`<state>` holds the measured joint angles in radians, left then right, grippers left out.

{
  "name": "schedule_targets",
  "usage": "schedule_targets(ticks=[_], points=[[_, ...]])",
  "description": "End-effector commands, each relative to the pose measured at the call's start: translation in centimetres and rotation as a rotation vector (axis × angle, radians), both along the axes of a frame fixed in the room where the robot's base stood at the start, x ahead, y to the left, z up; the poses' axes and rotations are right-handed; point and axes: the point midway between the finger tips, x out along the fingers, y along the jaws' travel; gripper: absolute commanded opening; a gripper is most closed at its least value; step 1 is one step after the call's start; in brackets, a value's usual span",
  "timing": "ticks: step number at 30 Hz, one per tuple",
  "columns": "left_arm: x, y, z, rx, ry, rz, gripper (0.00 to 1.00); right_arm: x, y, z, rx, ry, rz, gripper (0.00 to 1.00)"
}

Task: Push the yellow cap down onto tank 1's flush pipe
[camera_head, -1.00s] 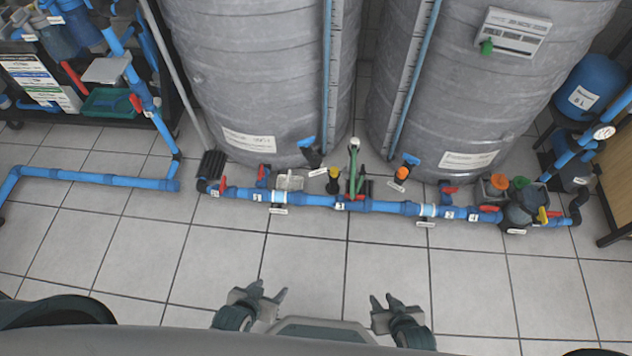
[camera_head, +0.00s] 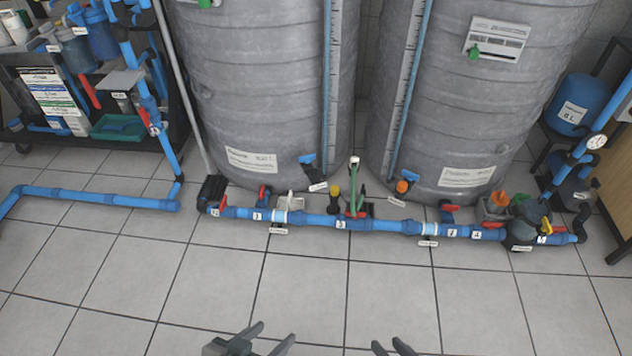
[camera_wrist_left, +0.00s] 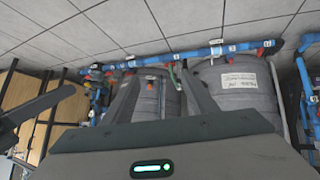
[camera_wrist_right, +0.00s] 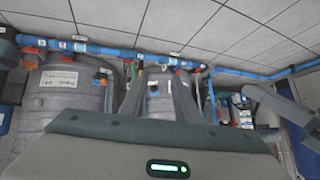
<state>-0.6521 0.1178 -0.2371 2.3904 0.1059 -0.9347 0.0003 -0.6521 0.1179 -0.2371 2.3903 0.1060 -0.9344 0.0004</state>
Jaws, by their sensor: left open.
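Two large grey tanks stand side by side, a left tank (camera_head: 265,100) and a right tank (camera_head: 440,110); I cannot read which is tank 1. A small yellow cap (camera_head: 334,190) on a dark body stands by the blue floor pipe (camera_head: 315,219), in front of the left tank. Whether it is seated on a flush pipe is too small to tell. My left gripper (camera_head: 277,335) is open and empty at the bottom edge of the head view, well short of the pipe. My right gripper (camera_head: 389,346) is open and empty to its right.
An orange cap (camera_head: 402,187) stands before the right tank. A green upright piece (camera_head: 355,190) stands beside the yellow cap. Red valve handles line the pipe. A cart (camera_head: 90,135) is at left, a blue vessel (camera_head: 587,100) at right. The tiled floor before the pipe is clear.

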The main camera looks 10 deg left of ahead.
Motion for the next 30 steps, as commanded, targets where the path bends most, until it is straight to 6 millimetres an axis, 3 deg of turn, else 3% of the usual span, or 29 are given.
schedule_targets(ticks=[11,17,23,30], points=[[0.1,0.0,-0.1,0.001,0.001,0.001,0.52,0.1,0.0,-0.1,-0.002,0.001,-0.001,0.29],[0.4,0.2,-1.2,0.016,0.020,0.006,0.52,0.4,-0.2,-1.2,-0.015,0.019,-0.007,0.29],[1.2,0.9,-4.4,0.052,0.066,0.021,0.52,1.2,-0.9,-4.4,-0.053,0.065,-0.022,0.29],[0.8,2.8,-10.3,0.120,0.145,0.040,0.52,0.8,-2.8,-10.3,-0.120,0.145,-0.040,0.29]])
